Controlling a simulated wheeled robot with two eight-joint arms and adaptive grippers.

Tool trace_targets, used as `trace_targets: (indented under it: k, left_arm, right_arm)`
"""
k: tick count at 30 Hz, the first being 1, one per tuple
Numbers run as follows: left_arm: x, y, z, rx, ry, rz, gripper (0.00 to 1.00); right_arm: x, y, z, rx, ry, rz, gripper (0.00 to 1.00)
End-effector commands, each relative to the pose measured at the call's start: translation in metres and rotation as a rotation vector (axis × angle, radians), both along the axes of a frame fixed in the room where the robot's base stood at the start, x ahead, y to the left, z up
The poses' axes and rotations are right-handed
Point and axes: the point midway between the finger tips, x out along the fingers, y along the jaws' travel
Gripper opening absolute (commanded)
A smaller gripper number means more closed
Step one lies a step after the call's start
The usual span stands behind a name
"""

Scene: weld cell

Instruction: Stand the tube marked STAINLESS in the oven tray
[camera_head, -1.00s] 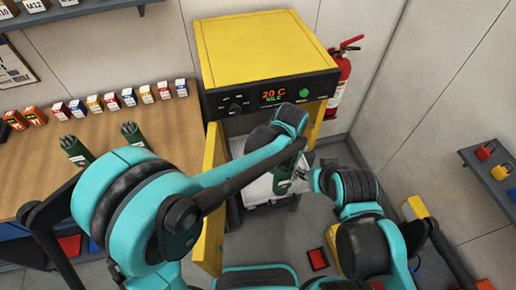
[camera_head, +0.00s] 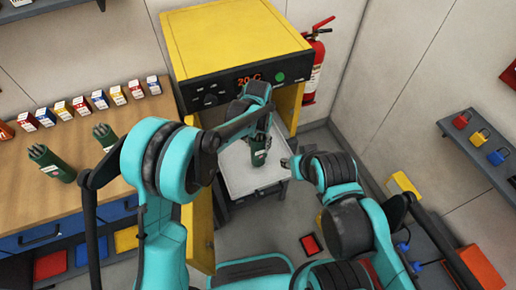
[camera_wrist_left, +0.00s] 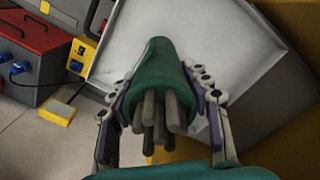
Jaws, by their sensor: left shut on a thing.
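My left gripper (camera_head: 262,138) is shut on a dark green tube (camera_head: 259,151) with several grey rods showing at its open end. It holds the tube roughly upright over the pale oven tray (camera_head: 238,182); I cannot tell whether the base touches the tray. In the left wrist view the fingers (camera_wrist_left: 165,100) flank the tube (camera_wrist_left: 160,62), with the tray (camera_wrist_left: 225,40) behind it. The tube's label is too small to read. My right gripper (camera_head: 290,163) is beside the tray's right edge, too small to tell open or shut.
The yellow oven (camera_head: 235,45) stands open, its door (camera_head: 200,235) swung out left of the tray. A fire extinguisher (camera_head: 316,65) is right of the oven.

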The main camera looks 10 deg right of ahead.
Motion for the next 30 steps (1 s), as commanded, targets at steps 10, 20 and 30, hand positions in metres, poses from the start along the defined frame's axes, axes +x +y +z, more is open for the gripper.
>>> trace_targets:
  k: [10,20,30]
  left_arm:
    - [0.0,0.0,-0.03,0.0,0.0,0.0,0.0]
    - [0.0,0.0,-0.034,0.0,0.0,0.0,0.62]
    - [0.0,0.0,-0.032,0.0,0.0,0.0,0.69]
  right_arm:
    - [0.0,0.0,-0.01,0.0,0.0,0.0,0.4]
    - [0.0,0.0,-0.012,0.0,0.0,0.0,0.4]
    - [0.0,0.0,-0.011,0.0,0.0,0.0,0.4]
